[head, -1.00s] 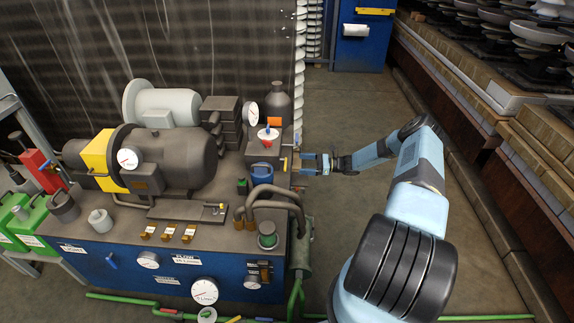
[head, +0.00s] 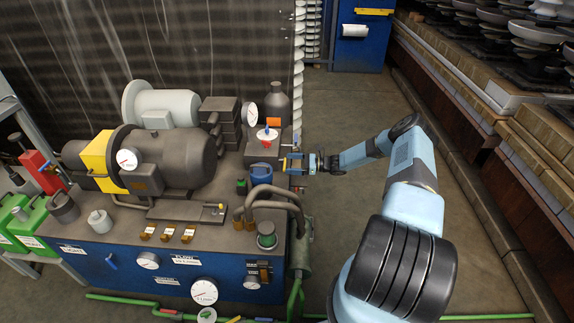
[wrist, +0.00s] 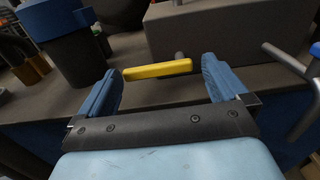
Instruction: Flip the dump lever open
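A yellow lever handle (wrist: 157,70), likely the dump lever, lies crosswise between the two blue fingers of my gripper (wrist: 163,88) in the wrist view. A short grey pivot stub rises behind its right end. The fingers are spread apart, with visible gaps between each finger and the handle. In the head view my gripper (head: 296,163) is at the right end of the bench top, beside the blue cylinder. The yellow lever (head: 285,164) shows there as a small patch by the fingertips.
The blue cylinder (wrist: 62,38) stands left of the lever, and a grey block (wrist: 215,38) is close behind it. A bent grey rod (wrist: 290,62) with a blue end juts out at right. In the head view, bent pipes (head: 272,194) rise in front; the floor right of the bench is clear.

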